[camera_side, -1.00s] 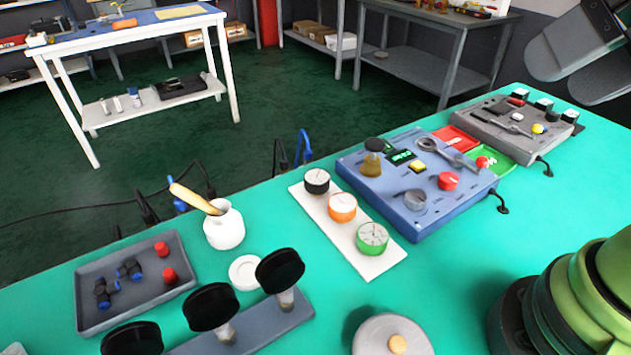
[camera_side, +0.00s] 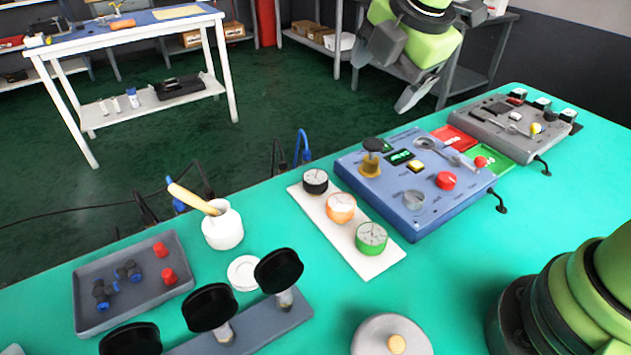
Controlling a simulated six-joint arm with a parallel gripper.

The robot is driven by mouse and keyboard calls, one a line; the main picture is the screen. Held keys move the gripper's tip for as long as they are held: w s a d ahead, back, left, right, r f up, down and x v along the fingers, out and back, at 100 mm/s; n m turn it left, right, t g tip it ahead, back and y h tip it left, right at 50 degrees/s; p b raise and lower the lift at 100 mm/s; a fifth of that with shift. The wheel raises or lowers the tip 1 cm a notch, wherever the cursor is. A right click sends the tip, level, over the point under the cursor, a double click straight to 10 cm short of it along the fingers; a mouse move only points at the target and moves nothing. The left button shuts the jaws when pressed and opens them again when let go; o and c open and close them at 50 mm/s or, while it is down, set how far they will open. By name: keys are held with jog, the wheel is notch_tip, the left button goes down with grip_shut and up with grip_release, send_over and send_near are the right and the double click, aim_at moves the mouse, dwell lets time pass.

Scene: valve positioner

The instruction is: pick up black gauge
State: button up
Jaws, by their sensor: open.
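The black gauge (camera_side: 315,181) has a black rim and a white face, and lies face up at the far end of a white plate (camera_side: 368,268). On the same plate are an orange gauge (camera_side: 341,207) in the middle and a green gauge (camera_side: 371,238) at the near end. My gripper (camera_side: 393,80) is at the upper right, raised beyond the far side of the bench, above and to the right of the black gauge. It is open, with nothing between its grey fingers, and apart from all the gauges.
Right of the plate is a blue control box (camera_side: 440,210) with knobs. In front stand several black round heads (camera_side: 209,307) on a grey bar. A white pot (camera_side: 223,228) with a brush and a grey tray (camera_side: 190,288) are at the left.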

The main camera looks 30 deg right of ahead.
jog(key=w+a+f+n, duration=0.3)
jog(key=w+f+n, duration=0.1)
jog(key=f+n, duration=0.3)
jog(key=n, duration=0.6)
send_near(316, 178)
jog(key=w, duration=0.1)
jog(key=shift+n+g, duration=0.4)
jog(key=shift+n, duration=0.1)
jog(key=x, duration=0.4)
jog(key=shift+w+d+f, duration=0.25)
jog(key=shift+f, duration=0.05)
jog(key=shift+x, duration=3.05)
jog(key=shift+s+a, duration=0.15)
jog(key=shift+s, duration=0.05)
jog(key=shift+c, duration=0.2)
jog(key=c, duration=1)
